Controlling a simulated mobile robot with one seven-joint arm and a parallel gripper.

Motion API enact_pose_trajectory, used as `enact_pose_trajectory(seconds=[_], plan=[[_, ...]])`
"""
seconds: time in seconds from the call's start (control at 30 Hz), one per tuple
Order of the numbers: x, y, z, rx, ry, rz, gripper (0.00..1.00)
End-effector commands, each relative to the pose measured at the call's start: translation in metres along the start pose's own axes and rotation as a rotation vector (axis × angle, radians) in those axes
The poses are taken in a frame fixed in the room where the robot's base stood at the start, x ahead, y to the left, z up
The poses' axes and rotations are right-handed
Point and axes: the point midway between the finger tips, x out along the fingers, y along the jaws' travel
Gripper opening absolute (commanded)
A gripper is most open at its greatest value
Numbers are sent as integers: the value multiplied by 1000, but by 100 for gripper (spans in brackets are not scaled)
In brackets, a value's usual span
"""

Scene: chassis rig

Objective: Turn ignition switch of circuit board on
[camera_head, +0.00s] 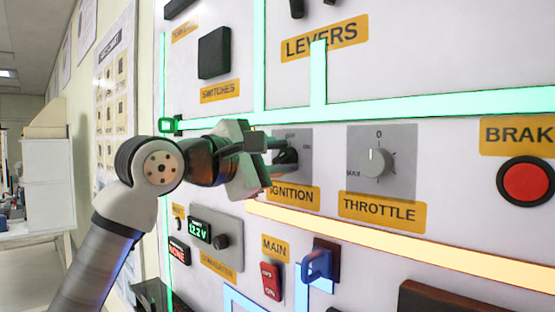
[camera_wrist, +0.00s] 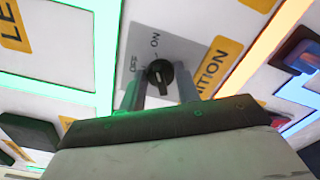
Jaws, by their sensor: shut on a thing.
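The ignition switch (camera_wrist: 160,74) is a black rotary knob on a grey plate (camera_wrist: 190,52) marked OFF and ON. In the wrist view its pale pointer line lies between the two fingers, and I cannot tell exactly which mark it points to. My gripper (camera_wrist: 160,92) is shut on the knob, with one finger on each side. In the head view my gripper (camera_head: 280,153) reaches the ignition plate (camera_head: 303,140) from the left and hides part of the knob (camera_head: 287,157). The yellow IGNITION label (camera_head: 293,197) sits just below.
The throttle knob (camera_head: 375,162) is to the right of the ignition plate. A red brake button (camera_head: 526,182) is farther right. Below are the red main switch (camera_head: 270,281) and a blue handle (camera_head: 317,266) that sticks out. A black switch block (camera_head: 214,53) protrudes above left.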

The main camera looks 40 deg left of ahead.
Motion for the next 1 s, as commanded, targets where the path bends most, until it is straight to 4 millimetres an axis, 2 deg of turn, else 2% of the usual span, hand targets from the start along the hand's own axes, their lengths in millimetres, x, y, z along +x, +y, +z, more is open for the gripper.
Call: enact_pose_trajectory(seconds=[0.53,0.57,0.7,1.0], plan=[[0,1,1,25,-1,4,9],[0,1,1,25,-1,4,36],[0,1,1,25,-1,3,52],[-2,0,0,23,0,1,52]])
